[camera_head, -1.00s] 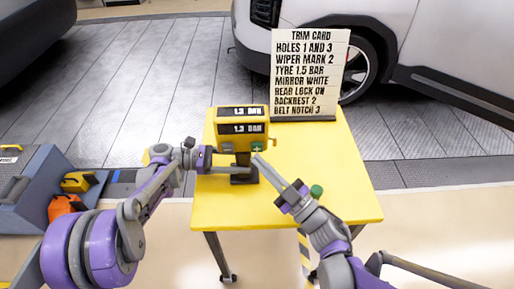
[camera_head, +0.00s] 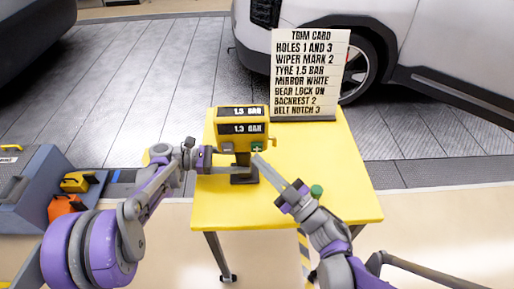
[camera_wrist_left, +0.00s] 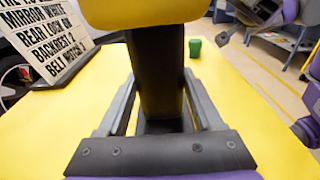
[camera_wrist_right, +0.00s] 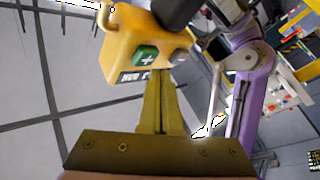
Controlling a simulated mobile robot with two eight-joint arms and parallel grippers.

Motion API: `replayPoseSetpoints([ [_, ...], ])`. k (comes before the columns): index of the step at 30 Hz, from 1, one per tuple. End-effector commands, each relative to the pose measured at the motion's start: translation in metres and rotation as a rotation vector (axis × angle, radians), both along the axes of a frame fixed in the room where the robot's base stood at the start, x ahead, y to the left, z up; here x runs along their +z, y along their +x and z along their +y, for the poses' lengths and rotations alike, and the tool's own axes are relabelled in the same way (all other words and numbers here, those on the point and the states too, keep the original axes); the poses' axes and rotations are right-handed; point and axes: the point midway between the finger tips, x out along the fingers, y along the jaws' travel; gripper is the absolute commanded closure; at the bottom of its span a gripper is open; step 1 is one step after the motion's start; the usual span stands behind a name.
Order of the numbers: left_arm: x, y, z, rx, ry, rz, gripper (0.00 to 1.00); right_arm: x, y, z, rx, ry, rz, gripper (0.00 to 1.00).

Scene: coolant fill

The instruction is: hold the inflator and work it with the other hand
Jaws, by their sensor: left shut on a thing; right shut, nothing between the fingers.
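The yellow inflator (camera_head: 228,136) stands upright on the yellow table (camera_head: 300,180). Its upper readout looks like 1.5 BAR and its lower one like 1.3 BAR, both slightly blurred. My left gripper (camera_head: 247,169) is shut around its dark stem (camera_wrist_left: 157,75), below the yellow body. My right gripper (camera_head: 257,156) is shut and empty, its fingertips at the green plus button (camera_wrist_right: 145,57) on the inflator's front. In the right wrist view the tips (camera_wrist_right: 163,75) are very close to the button; I cannot tell whether they touch. The grey button (camera_head: 227,147) sits left of the green one.
The trim card (camera_head: 310,75) stands at the back of the table and reads TYRE 1.5 BAR. A small green object (camera_head: 316,191) is on the table beside my right wrist. A grey toolbox (camera_head: 30,190) is at the left. The table's front right is clear.

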Motion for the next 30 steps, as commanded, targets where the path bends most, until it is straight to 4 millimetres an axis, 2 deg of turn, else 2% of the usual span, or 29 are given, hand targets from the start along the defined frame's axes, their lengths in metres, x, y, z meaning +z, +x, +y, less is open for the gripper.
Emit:
replayPoseSetpoints([
  [9, 0.0, 0.0, 0.0, 0.0, 0.001, 0.0, 0.77, 0.0, 0.009, 0.0, 0.0, 0.0, 0.0, 1.0],
  [30, 0.0, 0.0, 0.0, 0.0, 0.001, 0.0, 0.77, 0.0, 0.013, 0.0, 0.0, 0.0, 0.0, 1.0],
])
